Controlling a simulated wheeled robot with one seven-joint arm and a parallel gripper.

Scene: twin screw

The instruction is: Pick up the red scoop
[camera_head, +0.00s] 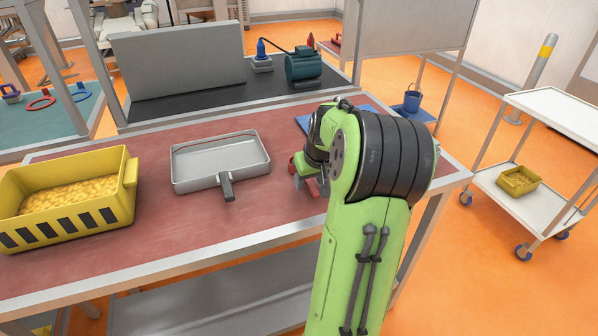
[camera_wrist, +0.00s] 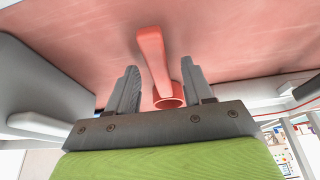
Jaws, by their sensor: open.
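The red scoop (camera_wrist: 151,50) lies on the red tabletop in the wrist view, its handle pointing away and its round cup near my gripper's base. My gripper (camera_wrist: 160,72) is open, with one grey finger on each side of the scoop. A gap shows between the left finger and the scoop; the right finger is close to the cup, and I cannot tell if they touch. In the head view, a small red part of the scoop (camera_head: 294,168) shows beside my gripper (camera_head: 309,184); my arm hides much of that area.
A grey metal pan (camera_head: 221,155) with a dark handle sits left of my gripper. A yellow bin (camera_head: 70,197) with yellowish contents stands at the table's left. A blue mat (camera_head: 350,116) lies behind my arm. Bare tabletop lies in front of the pan.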

